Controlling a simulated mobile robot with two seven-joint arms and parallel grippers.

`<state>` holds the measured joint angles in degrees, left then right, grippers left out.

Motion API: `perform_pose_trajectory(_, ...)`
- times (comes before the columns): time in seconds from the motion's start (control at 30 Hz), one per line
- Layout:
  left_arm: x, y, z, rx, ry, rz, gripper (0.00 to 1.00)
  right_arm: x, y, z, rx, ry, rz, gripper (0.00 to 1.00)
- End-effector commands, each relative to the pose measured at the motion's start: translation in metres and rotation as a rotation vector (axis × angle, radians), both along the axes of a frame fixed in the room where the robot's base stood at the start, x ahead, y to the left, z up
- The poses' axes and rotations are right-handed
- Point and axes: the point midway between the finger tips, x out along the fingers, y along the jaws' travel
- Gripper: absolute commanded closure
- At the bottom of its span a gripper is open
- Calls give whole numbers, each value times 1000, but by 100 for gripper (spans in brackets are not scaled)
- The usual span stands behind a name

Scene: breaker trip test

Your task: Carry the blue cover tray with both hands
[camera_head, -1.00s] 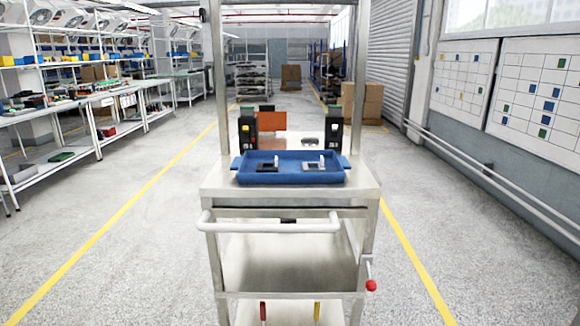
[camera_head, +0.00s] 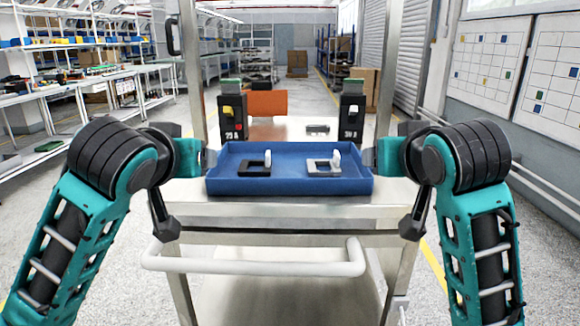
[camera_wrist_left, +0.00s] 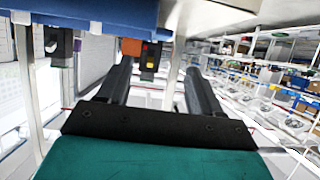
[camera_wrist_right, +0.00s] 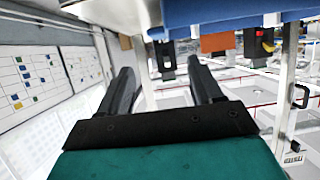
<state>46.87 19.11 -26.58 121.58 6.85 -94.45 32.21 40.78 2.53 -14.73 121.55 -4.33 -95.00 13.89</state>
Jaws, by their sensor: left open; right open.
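The blue cover tray (camera_head: 290,187) sits level on the metal cart top (camera_head: 390,195). A dark square frame (camera_head: 254,169) and a light grey frame (camera_head: 322,167) lie in it. My left gripper (camera_head: 206,158) is at the tray's left end and my right gripper (camera_head: 372,157) at its right end. The handles are largely hidden there. In the left wrist view my open fingers (camera_wrist_left: 157,75) show nothing clearly held, with the tray (camera_wrist_left: 100,12) above. In the right wrist view the fingers (camera_wrist_right: 165,78) are also apart, with the tray (camera_wrist_right: 235,12) above right.
Two black breaker units, left (camera_head: 233,118) and right (camera_head: 350,117), stand behind the tray, near an orange panel (camera_head: 266,103). Cart posts (camera_head: 190,70) rise on both sides. A white push handle (camera_head: 255,266) is at the front. Workbenches (camera_head: 60,100) line the left.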

Motion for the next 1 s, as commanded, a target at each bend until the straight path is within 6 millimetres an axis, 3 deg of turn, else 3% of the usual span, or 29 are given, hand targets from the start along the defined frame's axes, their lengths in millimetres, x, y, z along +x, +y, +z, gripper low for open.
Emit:
perform_pose_trajectory(0.47,9,1,-2,1,1,4,35,9,0,-3,-1,3,-2,35)
perform_pose_trajectory(1.0,95,1,-38,1,1,4,35,95,0,-38,-1,2,-2,35)
